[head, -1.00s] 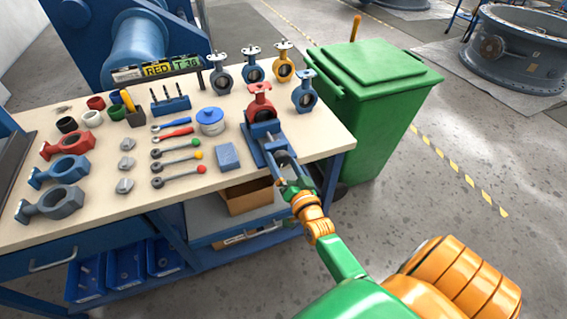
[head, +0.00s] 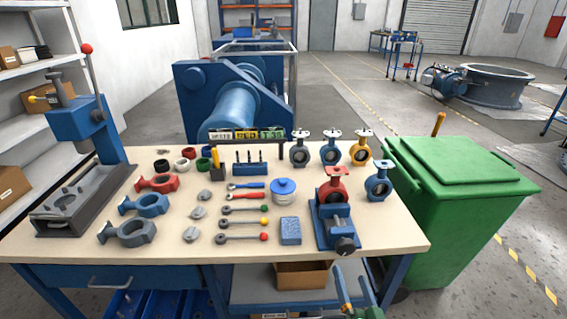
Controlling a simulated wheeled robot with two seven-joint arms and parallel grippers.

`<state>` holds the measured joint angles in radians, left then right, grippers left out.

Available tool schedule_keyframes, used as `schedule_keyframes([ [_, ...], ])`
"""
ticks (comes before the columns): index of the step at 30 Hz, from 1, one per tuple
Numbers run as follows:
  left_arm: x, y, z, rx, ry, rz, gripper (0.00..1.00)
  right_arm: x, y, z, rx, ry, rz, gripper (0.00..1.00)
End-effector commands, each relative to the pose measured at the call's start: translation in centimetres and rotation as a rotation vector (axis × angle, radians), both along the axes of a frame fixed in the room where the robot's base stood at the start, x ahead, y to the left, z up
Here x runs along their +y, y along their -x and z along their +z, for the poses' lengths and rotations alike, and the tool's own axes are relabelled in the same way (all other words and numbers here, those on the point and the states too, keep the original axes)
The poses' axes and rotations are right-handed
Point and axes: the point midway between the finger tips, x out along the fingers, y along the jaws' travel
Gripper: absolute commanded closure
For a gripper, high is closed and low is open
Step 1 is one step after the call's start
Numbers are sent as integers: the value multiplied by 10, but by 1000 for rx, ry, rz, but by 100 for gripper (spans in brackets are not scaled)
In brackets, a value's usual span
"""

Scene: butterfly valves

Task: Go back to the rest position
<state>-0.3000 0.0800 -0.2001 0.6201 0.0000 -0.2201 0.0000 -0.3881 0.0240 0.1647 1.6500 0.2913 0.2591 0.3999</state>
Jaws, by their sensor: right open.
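My right gripper (head: 353,287) shows at the bottom edge, in front of the bench and below its top. Its fingers are apart with nothing between them, and its arm is mostly out of frame. My left gripper is not in view. A red butterfly valve (head: 335,191) sits upright in the blue vise (head: 336,224) on the right of the workbench (head: 267,238). A grey valve (head: 300,151), a blue valve (head: 331,151) and a yellow valve (head: 361,150) stand in a row behind it. Another blue valve (head: 379,182) stands to its right.
A green bin (head: 452,205) stands right of the bench. A blue press (head: 85,130) stands at the bench's left end. Loose valve bodies, wrenches, a blue-lidded jar (head: 284,192) and a blue block (head: 290,231) lie on the top. A cardboard box (head: 302,276) sits on the shelf below.

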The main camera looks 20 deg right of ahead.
Motion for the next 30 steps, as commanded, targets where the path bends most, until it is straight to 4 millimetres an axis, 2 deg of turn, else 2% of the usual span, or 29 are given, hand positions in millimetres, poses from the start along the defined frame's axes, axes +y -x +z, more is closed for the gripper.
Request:
schedule_keyframes([
  [2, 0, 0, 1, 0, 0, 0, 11, 15, 7, -45, 144, 29, 47, 6],
  [5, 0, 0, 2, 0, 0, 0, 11, 47, 41, -135, 447, 108, 171, 6],
  [6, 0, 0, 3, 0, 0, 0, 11, 60, 63, -170, 576, 148, 234, 6],
  [8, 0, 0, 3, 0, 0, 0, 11, 75, 104, -217, 765, 213, 337, 6],
  [9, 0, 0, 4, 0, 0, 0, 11, 82, 135, -244, 884, 259, 408, 6],
  [12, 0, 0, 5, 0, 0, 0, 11, 90, 212, -289, 1140, 362, 577, 6],
  [15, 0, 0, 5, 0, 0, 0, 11, 87, 271, -309, 1317, 439, 704, 6],
  [18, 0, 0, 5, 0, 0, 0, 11, 83, 302, -316, 1407, 480, 773, 6],
  [21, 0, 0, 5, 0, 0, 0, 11, 81, 311, -317, 1433, 492, 794, 6],
  [30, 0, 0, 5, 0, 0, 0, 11, 82, 310, -317, 1430, 490, 790, 6],
])
